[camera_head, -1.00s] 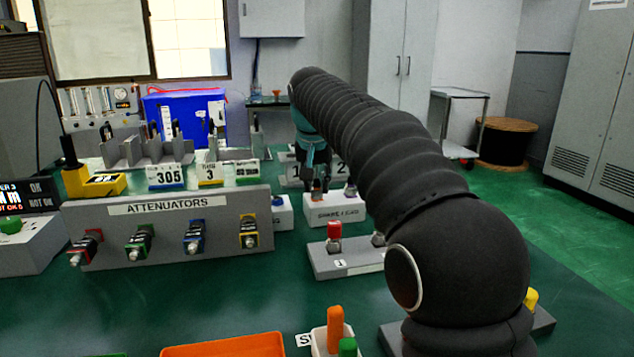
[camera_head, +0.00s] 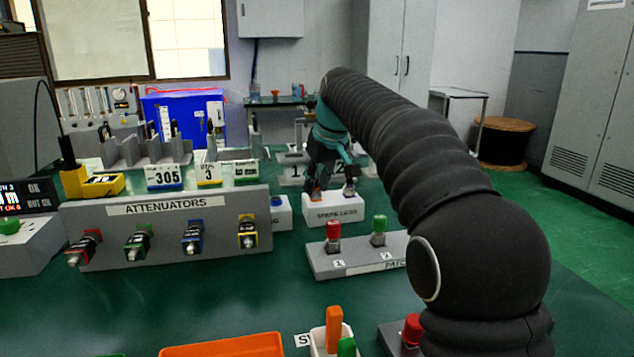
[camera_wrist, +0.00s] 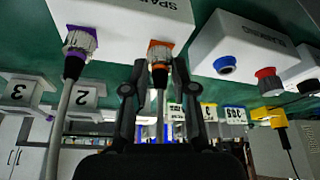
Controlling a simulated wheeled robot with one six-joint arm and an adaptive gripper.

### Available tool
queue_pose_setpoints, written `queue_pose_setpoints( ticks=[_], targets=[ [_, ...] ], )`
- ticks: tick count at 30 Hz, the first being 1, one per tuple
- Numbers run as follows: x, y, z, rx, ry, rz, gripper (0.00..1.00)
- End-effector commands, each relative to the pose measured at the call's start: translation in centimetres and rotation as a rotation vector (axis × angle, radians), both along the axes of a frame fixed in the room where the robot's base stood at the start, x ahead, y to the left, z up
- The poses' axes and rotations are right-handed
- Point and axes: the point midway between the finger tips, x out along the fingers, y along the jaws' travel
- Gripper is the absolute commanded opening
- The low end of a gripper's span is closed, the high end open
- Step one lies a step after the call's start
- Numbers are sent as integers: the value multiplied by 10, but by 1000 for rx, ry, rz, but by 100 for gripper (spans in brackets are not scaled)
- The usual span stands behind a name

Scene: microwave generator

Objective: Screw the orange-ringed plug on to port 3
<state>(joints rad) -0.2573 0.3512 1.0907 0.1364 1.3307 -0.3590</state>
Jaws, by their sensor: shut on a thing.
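The orange-ringed plug (camera_wrist: 160,52) sits at the white spare leads block (camera_wrist: 120,18), with its cable running back between my fingers. My gripper (camera_wrist: 160,82) is shut on this plug, one finger on each side. I cannot tell whether the plug is clear of the block. In the head view my gripper (camera_head: 326,178) is over the spare leads block (camera_head: 334,209). A purple-ringed plug (camera_wrist: 79,40) stands beside it on the same block. In the wrist view, which is upside down, a box labelled 3 (camera_wrist: 18,92) is at the far left; its socket is not clear.
A box labelled 2 (camera_wrist: 82,97) is beside box 3. A white block with blue and red parts (camera_wrist: 240,45) is close on the other side. In the head view the attenuators rack (camera_head: 165,228) is left, and a grey stand with red and green caps (camera_head: 355,258) is in front.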

Motion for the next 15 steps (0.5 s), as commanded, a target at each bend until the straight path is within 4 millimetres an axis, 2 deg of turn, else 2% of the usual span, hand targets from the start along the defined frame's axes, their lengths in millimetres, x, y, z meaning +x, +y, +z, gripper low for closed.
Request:
queue_pose_setpoints(
  ticks=[6,15],
  targets=[
    [2,-1,-1,2,0,182,0],
    [3,-2,0,1,-1,357,0]
  ],
)
